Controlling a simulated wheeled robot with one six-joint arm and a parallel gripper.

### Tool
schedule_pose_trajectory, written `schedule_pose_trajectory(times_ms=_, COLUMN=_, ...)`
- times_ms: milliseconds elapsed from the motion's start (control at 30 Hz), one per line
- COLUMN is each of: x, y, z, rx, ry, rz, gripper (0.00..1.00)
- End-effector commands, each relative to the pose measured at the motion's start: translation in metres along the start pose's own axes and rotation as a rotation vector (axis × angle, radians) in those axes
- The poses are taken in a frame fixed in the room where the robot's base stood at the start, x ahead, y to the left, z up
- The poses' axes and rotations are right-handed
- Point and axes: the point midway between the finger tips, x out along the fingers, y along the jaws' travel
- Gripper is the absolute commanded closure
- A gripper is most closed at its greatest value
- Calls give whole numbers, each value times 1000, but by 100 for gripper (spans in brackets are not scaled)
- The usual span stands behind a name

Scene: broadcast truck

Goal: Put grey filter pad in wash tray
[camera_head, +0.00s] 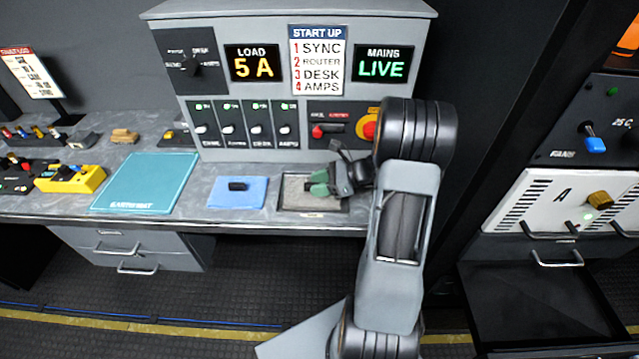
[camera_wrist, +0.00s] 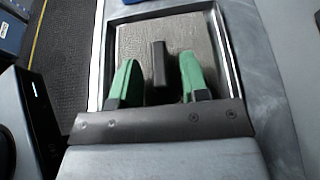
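The grey filter pad (camera_head: 296,190) lies inside a shallow metal-rimmed tray (camera_head: 312,210), which looks like the wash tray, at the front edge of the counter. In the wrist view the grey pad (camera_wrist: 136,42) has a textured top and a black upright handle, and the tray's rim (camera_wrist: 229,50) surrounds it. My gripper (camera_head: 320,183) is over the tray. In the wrist view its green fingertips (camera_wrist: 158,72) stand on either side of the handle, with a gap on both sides. The gripper is open. The near part of the pad and tray is hidden behind my gripper.
A blue pad (camera_head: 225,195) with a black handle lies just left of the tray. A teal mat (camera_head: 145,182) and a yellow box (camera_head: 72,180) lie further left. The switch panel (camera_head: 290,85) rises behind the tray. An open black drawer (camera_head: 535,305) is at lower right.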

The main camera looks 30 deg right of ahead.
Motion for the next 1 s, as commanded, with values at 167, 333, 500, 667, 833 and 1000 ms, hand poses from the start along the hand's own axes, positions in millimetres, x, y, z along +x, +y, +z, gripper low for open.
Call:
schedule_pose_trajectory(times_ms=167, x=0, y=0, z=0, rx=0, ry=0, rz=0, gripper=58)
schedule_pose_trajectory(times_ms=333, x=-6, y=0, z=3, rx=-1, ry=0, rz=-3, gripper=58)
schedule_pose_trajectory(times_ms=500, x=-32, y=-1, z=2, rx=-1, ry=1, rz=-6, gripper=58)
schedule_pose_trajectory(times_ms=667, x=-55, y=0, z=2, rx=-1, ry=0, rz=-4, gripper=58)
schedule_pose_trajectory(times_ms=833, x=-69, y=2, z=6, rx=-17, ry=12, rz=9, gripper=58)
schedule_pose_trajectory(times_ms=1000, x=-45, y=35, z=32, rx=-233, ry=166, rz=153, gripper=58)
